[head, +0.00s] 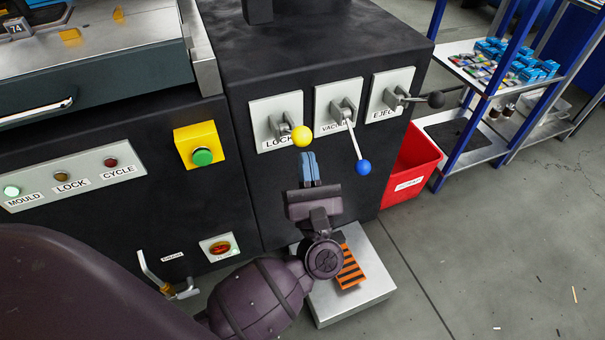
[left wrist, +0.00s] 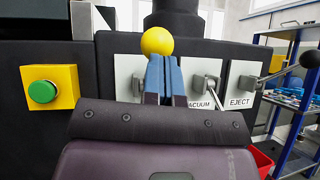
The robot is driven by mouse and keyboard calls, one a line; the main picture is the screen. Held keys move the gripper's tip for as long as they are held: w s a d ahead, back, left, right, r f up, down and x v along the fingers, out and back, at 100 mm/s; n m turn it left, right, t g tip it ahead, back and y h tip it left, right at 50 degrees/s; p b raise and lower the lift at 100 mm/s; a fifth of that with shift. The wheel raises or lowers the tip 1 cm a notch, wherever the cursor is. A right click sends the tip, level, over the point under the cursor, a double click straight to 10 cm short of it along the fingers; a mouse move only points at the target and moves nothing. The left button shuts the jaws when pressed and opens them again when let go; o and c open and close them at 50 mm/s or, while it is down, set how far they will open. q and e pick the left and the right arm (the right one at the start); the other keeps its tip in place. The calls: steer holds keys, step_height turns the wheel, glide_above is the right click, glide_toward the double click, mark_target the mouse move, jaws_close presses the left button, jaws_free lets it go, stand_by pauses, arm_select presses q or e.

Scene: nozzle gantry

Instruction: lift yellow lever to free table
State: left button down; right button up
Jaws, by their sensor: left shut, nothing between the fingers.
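The yellow lever's ball knob (head: 302,136) sticks out from the LOCK plate (head: 267,108) on the dark machine front. Its grey arm points toward me and slightly down to the right. My left gripper (head: 308,158) is shut and empty just below the yellow knob. In the left wrist view the blue fingertips (left wrist: 164,62) stand together right below the yellow knob (left wrist: 157,41), overlapping its lower edge. I cannot tell whether they touch it. My right gripper is not in view.
To the right are the blue-knobbed VACUUM lever (head: 363,167), pointing down, and the black-knobbed EJECT lever (head: 436,99). A green button (head: 202,157) sits left. A red bin (head: 411,166) and a blue-framed shelf (head: 470,160) stand right. An orange-striped pedal (head: 350,270) lies below.

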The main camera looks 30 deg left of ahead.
arm_select(q)
steer(key=shift+w+a+r, duration=0.15)
steer(key=shift+r, duration=0.3)
steer(key=shift+w+a+r, duration=0.1)
steer(key=shift+r, duration=0.35)
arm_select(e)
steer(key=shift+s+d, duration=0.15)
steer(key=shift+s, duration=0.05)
